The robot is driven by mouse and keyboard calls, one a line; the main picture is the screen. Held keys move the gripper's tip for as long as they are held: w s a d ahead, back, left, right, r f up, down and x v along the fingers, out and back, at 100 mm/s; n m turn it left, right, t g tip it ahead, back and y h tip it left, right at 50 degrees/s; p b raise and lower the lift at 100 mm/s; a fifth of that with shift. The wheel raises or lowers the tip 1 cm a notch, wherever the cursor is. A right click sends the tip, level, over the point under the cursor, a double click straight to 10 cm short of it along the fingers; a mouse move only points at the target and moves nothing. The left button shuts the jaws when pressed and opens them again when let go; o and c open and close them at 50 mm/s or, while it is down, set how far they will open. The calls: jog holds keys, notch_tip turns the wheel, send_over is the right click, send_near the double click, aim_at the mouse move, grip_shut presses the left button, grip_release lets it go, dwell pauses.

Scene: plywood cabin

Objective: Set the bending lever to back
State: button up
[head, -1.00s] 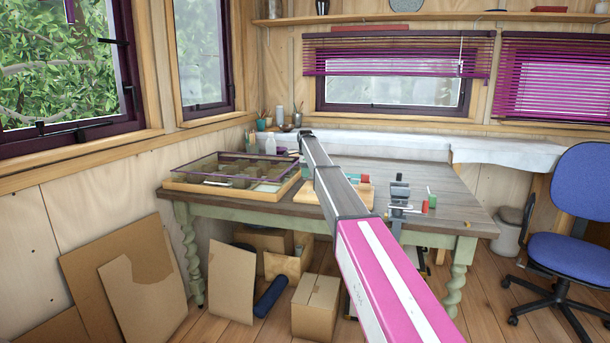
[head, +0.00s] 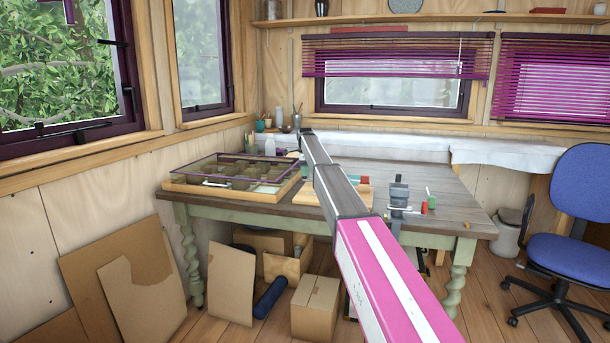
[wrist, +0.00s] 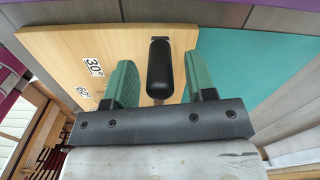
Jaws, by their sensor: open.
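The bending lever's black rounded handle (wrist: 159,68) shows in the wrist view, over a light wooden board with the angle labels 30° (wrist: 94,67) and 60° (wrist: 83,92). My gripper (wrist: 158,80) is open, its two green fingers on either side of the handle. The handle lies between the fingers with gaps visible on both sides. In the head view the wooden board (head: 358,193) sits on the workbench, partly hidden behind my arm. My gripper and the lever handle cannot be made out there.
The workbench (head: 440,190) also holds a glass-topped tray case (head: 225,190) at left and a dark clamp-like device (head: 399,194) just right of my arm. A teal mat (wrist: 250,75) lies beside the board. A blue chair (head: 575,210) stands at right, cardboard boxes (head: 316,300) below.

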notch_tip(320, 180, up, 9)
jog(key=shift+r, duration=0.1)
jog(key=shift+a, duration=0.1)
dwell(0.3)
